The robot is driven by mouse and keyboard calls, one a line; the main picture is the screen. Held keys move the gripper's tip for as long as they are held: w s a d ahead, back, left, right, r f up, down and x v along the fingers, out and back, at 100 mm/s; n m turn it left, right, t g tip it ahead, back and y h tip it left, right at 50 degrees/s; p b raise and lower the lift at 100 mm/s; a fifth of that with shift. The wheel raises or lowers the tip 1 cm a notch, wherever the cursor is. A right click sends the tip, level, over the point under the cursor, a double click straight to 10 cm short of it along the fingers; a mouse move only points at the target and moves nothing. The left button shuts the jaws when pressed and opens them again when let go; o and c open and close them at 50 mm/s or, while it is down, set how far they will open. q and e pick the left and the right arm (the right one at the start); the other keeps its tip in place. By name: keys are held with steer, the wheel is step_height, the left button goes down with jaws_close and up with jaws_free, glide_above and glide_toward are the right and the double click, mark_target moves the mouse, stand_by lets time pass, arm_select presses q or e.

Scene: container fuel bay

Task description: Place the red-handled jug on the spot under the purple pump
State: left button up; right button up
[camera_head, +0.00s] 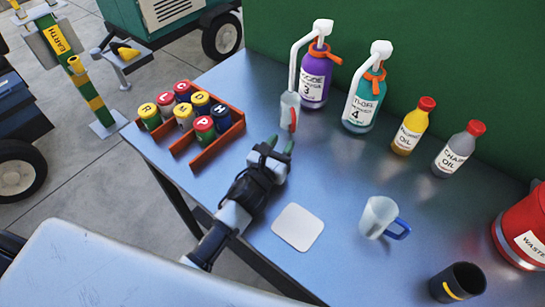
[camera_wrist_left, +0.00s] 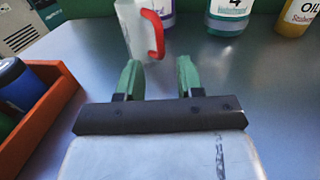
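The red-handled jug (camera_head: 288,104), clear with a red handle, stands upright on the blue-grey table, its top at the hanging spout of the purple pump bottle (camera_head: 316,82). Whether it is centred on a spot cannot be told; its base hides the surface. In the left wrist view the jug (camera_wrist_left: 131,30) is just beyond the fingertips, its handle facing right and towards me. My left gripper (camera_head: 281,145) is open and empty, on the near side of the jug and apart from it. Its green fingers (camera_wrist_left: 158,78) have bare table between them. My right gripper is not in view.
A teal pump bottle (camera_head: 359,108) stands right of the purple one. An orange rack (camera_head: 206,146) of coloured cans is at left. A blue-handled jug (camera_head: 378,217), white pad (camera_head: 298,227), dark cup (camera_head: 458,283) and red waste container (camera_head: 522,235) are on the right and nearer side.

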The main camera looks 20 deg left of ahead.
arm_select(q)
steer(key=shift+s+a+b, duration=0.15)
steer(key=shift+s+a, duration=0.1)
steer(key=shift+s, duration=1.05)
steer(key=shift+s+a+b, duration=0.15)
steer(key=shift+s+a, duration=0.1)
steer(key=shift+s, duration=1)
